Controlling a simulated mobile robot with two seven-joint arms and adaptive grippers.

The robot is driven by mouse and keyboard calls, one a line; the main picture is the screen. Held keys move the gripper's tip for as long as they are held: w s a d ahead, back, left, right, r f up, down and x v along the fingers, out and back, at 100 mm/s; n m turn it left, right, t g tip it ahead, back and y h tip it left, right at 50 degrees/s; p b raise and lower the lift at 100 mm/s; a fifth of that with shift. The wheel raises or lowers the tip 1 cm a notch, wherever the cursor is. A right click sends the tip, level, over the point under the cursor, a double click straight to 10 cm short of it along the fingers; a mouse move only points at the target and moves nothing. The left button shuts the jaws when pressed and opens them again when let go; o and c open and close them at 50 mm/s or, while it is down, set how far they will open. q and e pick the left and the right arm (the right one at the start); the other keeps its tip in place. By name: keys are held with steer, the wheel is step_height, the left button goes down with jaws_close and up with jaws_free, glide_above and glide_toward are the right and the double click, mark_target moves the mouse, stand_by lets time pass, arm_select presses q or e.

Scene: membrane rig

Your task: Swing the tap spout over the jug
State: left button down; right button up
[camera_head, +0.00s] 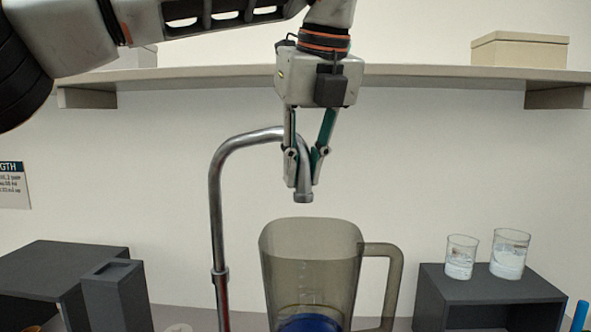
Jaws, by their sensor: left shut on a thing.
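The tap spout (236,142) is a bent metal tube that rises from a vertical pipe, arches to the right and ends in a downturned tip. My left gripper (304,178) points down and is shut on the spout near its tip. The jug (310,255) is a translucent grey-brown vessel with a handle on its right and something blue low inside. In the picture the spout tip appears above the jug's open rim; the exact depth between them is hard to tell. My right gripper is not in view.
Two glass beakers (460,257) with pale contents stand on a dark grey block (485,292) at right. Dark grey boxes (60,270) stand at left. A shelf (420,73) with a beige box (519,50) runs along the wall behind my left arm.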

arm_select(q)
steer(key=shift+w+d+r, duration=0.15)
steer(key=shift+w+d, duration=0.05)
steer(key=shift+w, duration=0.35)
steer(key=shift+r, duration=0.1)
